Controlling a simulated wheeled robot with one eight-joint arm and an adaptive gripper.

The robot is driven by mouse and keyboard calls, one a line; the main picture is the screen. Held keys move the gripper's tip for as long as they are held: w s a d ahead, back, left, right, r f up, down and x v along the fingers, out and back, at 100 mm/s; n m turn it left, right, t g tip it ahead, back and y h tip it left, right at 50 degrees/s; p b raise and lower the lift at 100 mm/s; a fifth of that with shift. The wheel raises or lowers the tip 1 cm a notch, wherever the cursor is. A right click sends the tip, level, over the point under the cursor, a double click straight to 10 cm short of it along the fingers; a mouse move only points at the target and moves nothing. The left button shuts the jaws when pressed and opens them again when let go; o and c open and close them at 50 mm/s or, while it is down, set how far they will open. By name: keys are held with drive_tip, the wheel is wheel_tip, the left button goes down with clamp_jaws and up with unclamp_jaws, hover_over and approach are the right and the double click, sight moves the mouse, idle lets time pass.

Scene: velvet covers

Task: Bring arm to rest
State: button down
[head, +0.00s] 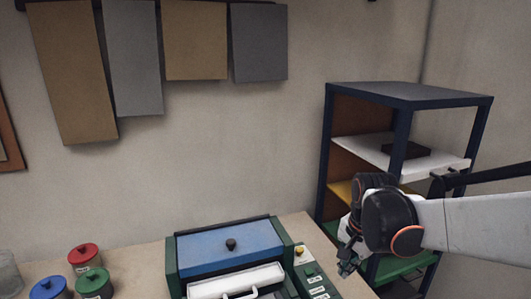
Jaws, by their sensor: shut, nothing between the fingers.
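My arm (475,222) reaches in from the right edge of the head view. My gripper (346,262) hangs at its end, shut and empty, pointing down and to the left. It is in front of the shelf unit and close to the right edge of the table, apart from the green and blue box. The wrist hides part of the shelf unit's lower half.
A dark blue shelf unit (410,96) stands behind my arm at the right. On the table (140,262) is a blue-lidded green box (228,245) with a white drawer (235,282). Red (84,258), blue and green lidded jars stand at lower left. Several panels hang on the wall.

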drive_tip(key=s+a+n+t+b, duration=0.1)
drive_tip(key=s+n+t+b, duration=0.3)
drive_tip(key=s+n, duration=0.7)
drive_tip(key=s+t, duration=0.1)
drive_tip(key=s, duration=0.4)
drive_tip(key=shift+a+b, duration=0.35)
